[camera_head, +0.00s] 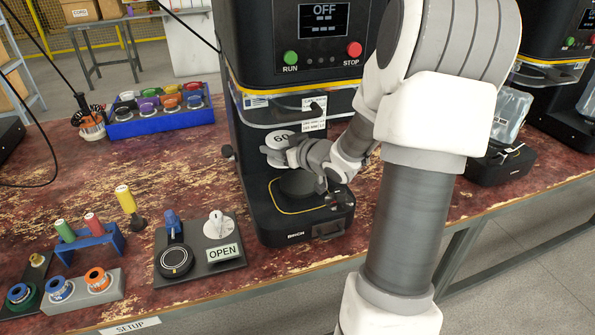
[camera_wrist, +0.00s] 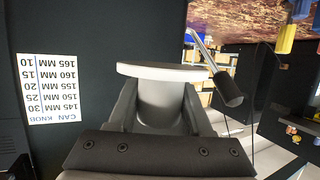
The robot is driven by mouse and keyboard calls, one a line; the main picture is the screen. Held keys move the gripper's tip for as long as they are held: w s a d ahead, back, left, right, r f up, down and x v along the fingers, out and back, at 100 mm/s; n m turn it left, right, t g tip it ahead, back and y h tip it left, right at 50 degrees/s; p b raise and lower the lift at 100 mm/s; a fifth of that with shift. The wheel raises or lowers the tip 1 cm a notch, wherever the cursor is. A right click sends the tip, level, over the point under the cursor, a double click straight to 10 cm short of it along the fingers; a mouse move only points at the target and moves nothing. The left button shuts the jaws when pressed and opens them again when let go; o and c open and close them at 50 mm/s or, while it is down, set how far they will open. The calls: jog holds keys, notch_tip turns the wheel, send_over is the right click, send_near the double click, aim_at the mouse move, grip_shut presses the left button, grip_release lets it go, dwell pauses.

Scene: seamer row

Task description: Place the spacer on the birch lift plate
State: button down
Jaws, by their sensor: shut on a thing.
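The spacer (camera_head: 281,138), a white disc marked 60, is in my gripper (camera_head: 288,153) in front of the middle machine, above its base. In the wrist view the spacer (camera_wrist: 160,71) shows nearly edge-on as a pale bar across the fingertips. My gripper (camera_wrist: 160,95) is shut on it. The birch lift plate (camera_head: 298,184) is a dark round plate on the base labelled BIRCH, below the spacer with a visible gap. Part of the plate's surroundings is hidden by my wrist. The plate does not show clearly in the wrist view.
The machine body (camera_head: 290,55), reading OFF, rises behind, with a clear guard (camera_head: 262,108) above the plate. A black-knobbed lever (camera_wrist: 229,88) is close to the spacer. A control panel with an OPEN sign (camera_head: 223,252) lies left. A blue tray (camera_head: 160,122) stands further back.

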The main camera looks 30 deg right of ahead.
jog(key=s+d+r+m+h+p, duration=0.1)
jog(key=s+d+r, duration=0.1)
jog(key=d, duration=0.5)
jog(key=s+d+r+m+h+p, duration=0.1)
jog(key=s+d+r+p, duration=0.15)
jog(key=d, duration=0.55)
jog(key=b, duration=0.6)
send_over(294, 176)
jog(key=shift+t, duration=0.3)
notch_tip(294, 176, down, 8)
jog(key=shift+r, duration=0.2)
jog(key=shift+f+b, duration=0.95)
jog(key=shift+f, duration=1)
jog(key=shift+f, duration=0.15)
jog(key=shift+c, duration=1.6)
grip_release()
